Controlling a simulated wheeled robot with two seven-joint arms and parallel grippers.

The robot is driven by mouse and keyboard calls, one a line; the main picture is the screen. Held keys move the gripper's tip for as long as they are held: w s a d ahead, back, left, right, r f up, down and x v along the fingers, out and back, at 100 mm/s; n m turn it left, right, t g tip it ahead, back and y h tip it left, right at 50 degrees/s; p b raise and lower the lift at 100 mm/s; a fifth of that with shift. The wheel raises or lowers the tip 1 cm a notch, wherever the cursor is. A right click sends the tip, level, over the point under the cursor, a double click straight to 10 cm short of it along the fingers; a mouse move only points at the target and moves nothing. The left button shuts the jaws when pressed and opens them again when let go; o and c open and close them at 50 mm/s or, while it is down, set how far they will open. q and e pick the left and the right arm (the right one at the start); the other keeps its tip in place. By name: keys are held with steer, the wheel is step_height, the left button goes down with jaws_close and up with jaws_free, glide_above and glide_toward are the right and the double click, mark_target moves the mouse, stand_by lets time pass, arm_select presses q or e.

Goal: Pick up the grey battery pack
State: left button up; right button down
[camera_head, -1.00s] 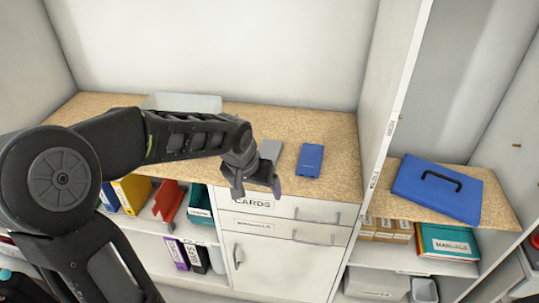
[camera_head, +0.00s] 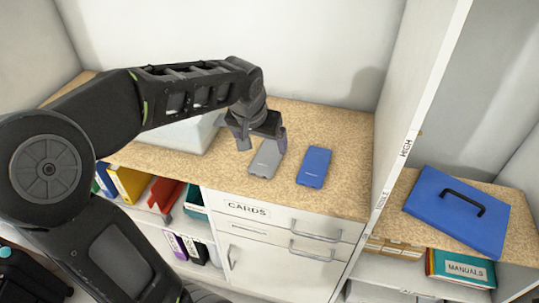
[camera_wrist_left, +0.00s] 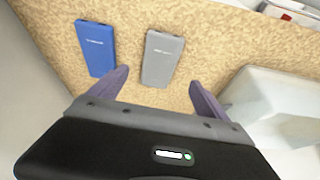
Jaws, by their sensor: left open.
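The grey battery pack (camera_head: 265,160) lies flat on the speckled countertop, next to a blue battery pack (camera_head: 315,167) on its right. My left gripper (camera_head: 262,143) is open and empty, above the counter at the far end of the grey pack. In the left wrist view the grey pack (camera_wrist_left: 163,59) lies ahead of the gap between the fingertips (camera_wrist_left: 160,84), with one finger to each side of its line. The blue pack (camera_wrist_left: 96,48) lies outside the fingers, to the left. My right gripper is not in view.
A pale translucent bin (camera_head: 188,132) stands left of the gripper on the counter (camera_head: 340,140). A white upright panel (camera_head: 415,100) bounds the counter on the right. A blue case (camera_head: 457,213) lies beyond it. The counter right of the blue pack is clear.

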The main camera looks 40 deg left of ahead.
mark_target(268, 156)
arm_select(q)
steer(key=shift+x, duration=1.3)
steer(key=p+x, duration=0.1)
steer(key=x, duration=0.4)
steer(key=shift+w+f+p, duration=0.1)
steer(key=shift+w+p, duration=0.1)
steer(key=shift+p, duration=0.1)
steer(key=shift+c, duration=0.2)
steer(key=c, duration=1.7)
